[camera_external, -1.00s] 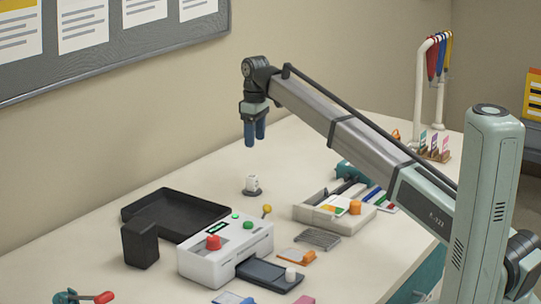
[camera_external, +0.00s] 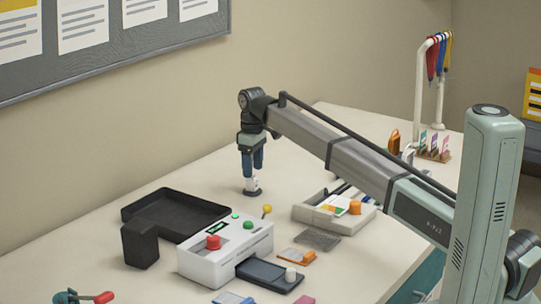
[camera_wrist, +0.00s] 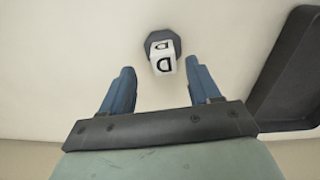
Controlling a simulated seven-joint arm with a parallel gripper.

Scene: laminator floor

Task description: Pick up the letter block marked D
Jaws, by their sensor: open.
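The block lies just beyond the fingertips, nearer the right one. In the external view my gripper (camera_external: 252,172) points down directly over the block (camera_external: 252,184), its fingertips close to the block's top. The fingers partly hide the block there.
A black tray (camera_external: 150,198) lies left of the block, and its edge shows in the wrist view (camera_wrist: 283,70). A white laminator (camera_external: 200,264) with a red knob stands in front. A grey organiser box (camera_external: 310,213) is to the right. The table around the block is clear.

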